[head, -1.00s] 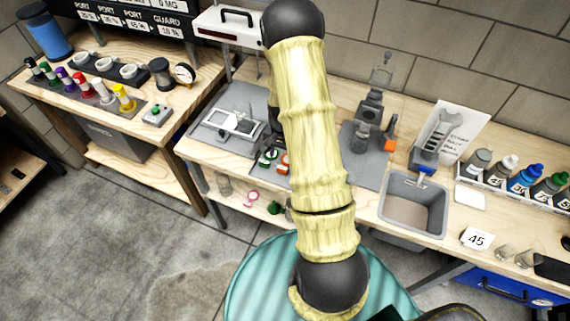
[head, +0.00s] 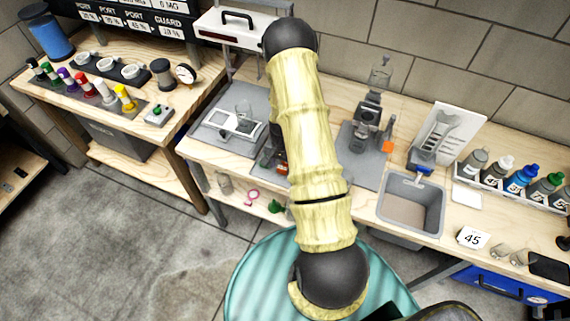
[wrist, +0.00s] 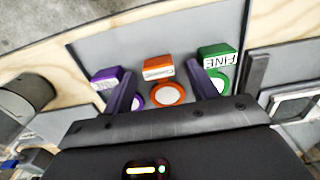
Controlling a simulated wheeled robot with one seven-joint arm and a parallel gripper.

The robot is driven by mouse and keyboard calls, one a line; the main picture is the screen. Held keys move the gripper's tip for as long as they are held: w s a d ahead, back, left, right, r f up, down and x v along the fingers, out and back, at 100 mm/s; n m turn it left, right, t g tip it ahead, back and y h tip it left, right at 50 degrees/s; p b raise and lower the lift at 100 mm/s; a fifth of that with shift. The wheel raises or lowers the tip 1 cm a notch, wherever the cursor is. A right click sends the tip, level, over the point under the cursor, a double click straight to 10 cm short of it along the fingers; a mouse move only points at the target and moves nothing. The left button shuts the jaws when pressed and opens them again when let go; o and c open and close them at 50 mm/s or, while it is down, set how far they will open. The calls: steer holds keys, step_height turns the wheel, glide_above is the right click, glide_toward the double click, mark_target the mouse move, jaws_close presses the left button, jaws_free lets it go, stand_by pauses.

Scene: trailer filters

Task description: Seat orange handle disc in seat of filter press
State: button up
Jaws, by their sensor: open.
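The orange handle disc (wrist: 165,93) lies in the wrist view on a grey tray, with a white round face and a labelled orange tab. My gripper (wrist: 162,74) is open, with one finger to each side of the disc, and no contact shows. A purple disc (wrist: 135,102) lies to its left and a green disc (wrist: 220,80) marked FINE to its right. In the head view my arm hides most of the discs. A dark grey upright device (head: 367,122), which looks like the filter press, stands on a grey mat. Its seat cannot be made out.
A grey sink (head: 411,203) is right of the mat, with a bottle rack (head: 512,187) beyond it. A grey tray with a white frame (head: 235,122) lies left of my arm. In the wrist view a dark cylinder (wrist: 28,93) stands at the left.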

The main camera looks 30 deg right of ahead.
mark_target(283, 167)
steer(key=shift+c, duration=0.5)
steer(key=c, duration=1)
steer(key=shift+o, duration=0.2)
steer(key=shift+r, duration=0.15)
step_height(283, 167, up, 10)
steer(key=b, duration=0.2)
